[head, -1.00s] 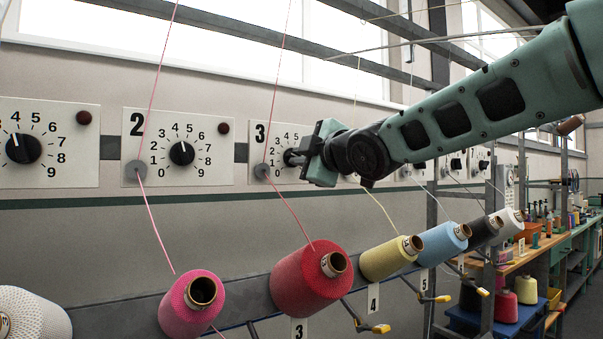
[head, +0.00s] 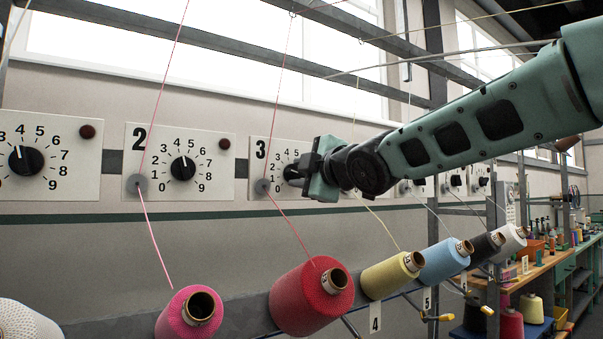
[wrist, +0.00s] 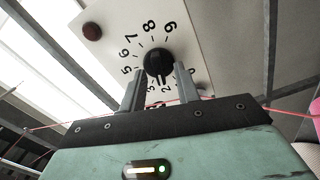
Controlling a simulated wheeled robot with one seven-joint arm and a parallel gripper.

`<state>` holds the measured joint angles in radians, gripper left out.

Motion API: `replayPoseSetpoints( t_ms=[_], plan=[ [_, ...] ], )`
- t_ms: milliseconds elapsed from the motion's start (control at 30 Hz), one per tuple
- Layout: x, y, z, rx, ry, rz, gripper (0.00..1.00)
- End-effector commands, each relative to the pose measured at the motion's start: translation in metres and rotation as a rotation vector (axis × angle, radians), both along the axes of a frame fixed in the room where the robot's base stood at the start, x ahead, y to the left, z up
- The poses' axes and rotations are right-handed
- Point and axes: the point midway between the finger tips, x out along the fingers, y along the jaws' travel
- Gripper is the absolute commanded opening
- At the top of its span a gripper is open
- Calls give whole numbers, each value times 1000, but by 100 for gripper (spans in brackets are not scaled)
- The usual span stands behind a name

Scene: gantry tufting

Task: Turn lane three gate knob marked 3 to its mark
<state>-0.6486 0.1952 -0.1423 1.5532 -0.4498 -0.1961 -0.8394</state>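The lane three panel (head: 261,184), marked 3, is on the wall in the middle of the head view, its right part hidden by my gripper (head: 303,171). Its dark round knob (head: 291,173) shows only partly beside the fingers. In the wrist view the knob (wrist: 158,62) sits at the fingertips, one finger on either side. The fingers of my gripper (wrist: 159,72) are apart, and I cannot tell whether they touch the knob. The knob's pointer is not clear; the low digits are partly hidden. A dark red button (wrist: 92,31) is on the panel.
Panel 2 (head: 222,134) and another dial panel are to the left. Pink thread passes a grey disc (head: 262,186) at panel 3's lower left. Yarn cones, including a red one (head: 300,298), line a rail below. Grey beams (head: 330,70) cross above.

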Motion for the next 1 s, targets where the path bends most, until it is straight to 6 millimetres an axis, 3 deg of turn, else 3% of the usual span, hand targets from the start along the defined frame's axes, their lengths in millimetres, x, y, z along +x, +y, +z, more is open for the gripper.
replayPoseSetpoints(
  t_ms=[167,333,1000],
  plan=[
    [-2,-1,0,1,-1,0,32],
    [-16,-11,-1,3,-2,0,32],
    [-130,-88,1,1,-2,0,32]
  ],
)
